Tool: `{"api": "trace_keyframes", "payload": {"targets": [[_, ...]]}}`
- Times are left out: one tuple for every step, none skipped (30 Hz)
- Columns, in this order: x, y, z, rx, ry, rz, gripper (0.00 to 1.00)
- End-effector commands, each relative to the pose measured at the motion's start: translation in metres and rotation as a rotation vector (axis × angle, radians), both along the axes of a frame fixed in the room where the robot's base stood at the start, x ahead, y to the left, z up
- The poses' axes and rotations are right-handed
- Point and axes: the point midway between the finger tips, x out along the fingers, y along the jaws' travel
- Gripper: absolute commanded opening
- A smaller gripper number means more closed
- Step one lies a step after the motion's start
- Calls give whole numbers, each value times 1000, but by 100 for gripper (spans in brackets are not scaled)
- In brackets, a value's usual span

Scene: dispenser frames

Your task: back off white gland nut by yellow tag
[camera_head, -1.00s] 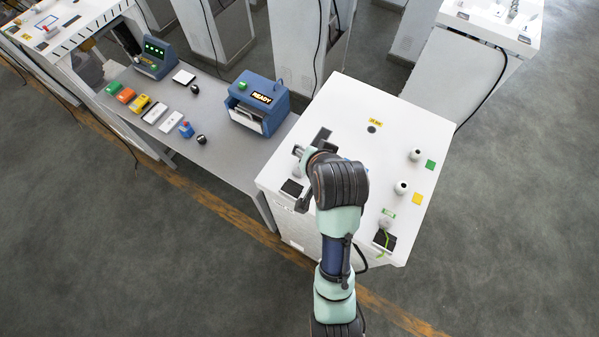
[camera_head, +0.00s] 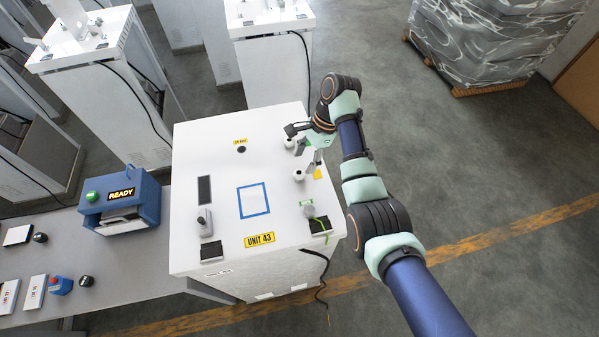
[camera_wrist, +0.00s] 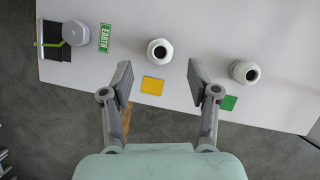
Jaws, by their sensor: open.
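The white gland nut by the yellow tag (camera_head: 298,175) stands upright on the white cabinet top; it also shows in the wrist view (camera_wrist: 160,51). The yellow tag (camera_wrist: 153,86) lies flat beside it, and shows in the head view too (camera_head: 317,174). A second white nut (camera_wrist: 244,72) stands by the green tag (camera_wrist: 228,102). My gripper (camera_wrist: 159,66) is open and empty, its fingers spread wide. In the wrist view the yellow-tag nut lies between and slightly past the fingertips. They appear above the top and touch nothing.
A grey clamp (camera_wrist: 76,33) with a green wire sits by the EARTH label (camera_wrist: 106,38). A grey handle (camera_head: 205,222) stands at the cabinet's near left, beside a blue square outline (camera_head: 253,214). The blue READY box (camera_head: 120,210) is on the bench at left.

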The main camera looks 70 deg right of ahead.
Motion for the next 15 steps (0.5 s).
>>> {"api": "trace_keyframes", "payload": {"targets": [[2, 4, -9, 3, 2, 2, 60], [4, 6, -14, 3, 2, 1, 60], [5, 8, -21, 3, 3, 1, 60], [7, 9, -26, 3, 2, 1, 60], [8, 11, -30, 3, 2, 1, 60], [9, 12, -35, 2, 1, 1, 60], [10, 13, -39, 1, 0, 0, 60], [11, 14, -41, 2, 1, 2, 60], [12, 15, -44, 1, 1, 2, 60], [12, 15, -46, 0, 0, 1, 60], [12, 16, -47, 0, 0, 1, 60], [12, 16, -47, -1, 0, 2, 60], [12, 16, -47, -2, -1, 1, 60], [12, 16, -47, -2, -1, 1, 60], [12, 15, -48, -2, -1, 1, 60]]}}
